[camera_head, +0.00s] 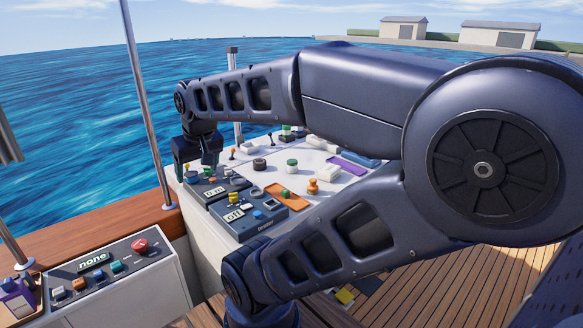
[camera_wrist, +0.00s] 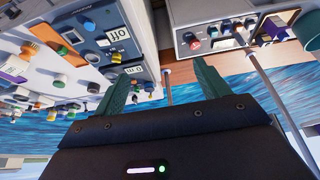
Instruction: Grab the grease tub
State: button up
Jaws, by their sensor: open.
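A small white tub with a green lid (camera_head: 292,166) stands upright on the white bench top (camera_head: 335,188); it is probably the grease tub, but I can read no label. My gripper (camera_head: 197,158) is left of it, over the bench's left end near the panels, and well apart from it. In the wrist view my gripper (camera_wrist: 160,88) has its two green fingers spread wide with nothing between them.
A control box reading "OFF" (camera_head: 240,216) stands at the bench's front left. An orange tray (camera_head: 295,199), an orange knobbed piece (camera_head: 313,187), a dark round piece (camera_head: 259,165) and a purple tray (camera_head: 350,168) lie around the tub. A metal post (camera_head: 147,105) rises at left.

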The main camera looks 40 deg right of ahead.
jog(key=w+d+m+h, duration=0.1)
jog(key=w+d+m, duration=0.3)
jog(key=w+d, duration=0.8)
jog(key=m+g+h, duration=0.1)
jog(key=m+h, duration=0.3)
jog(key=m, duration=0.3)
send_near(292, 162)
jog(key=f, duration=0.2)
jog(key=x, duration=0.5)
jog(key=shift+w+d+f, duration=0.1)
jog(key=shift+w+d, duration=0.05)
jog(key=shift+d, duration=0.3)
jog(key=shift+w+x, duration=0.15)
jog(key=shift+x, duration=1.25)
jog(key=shift+w+x, duration=0.1)
jog(key=shift+x, duration=1.3)
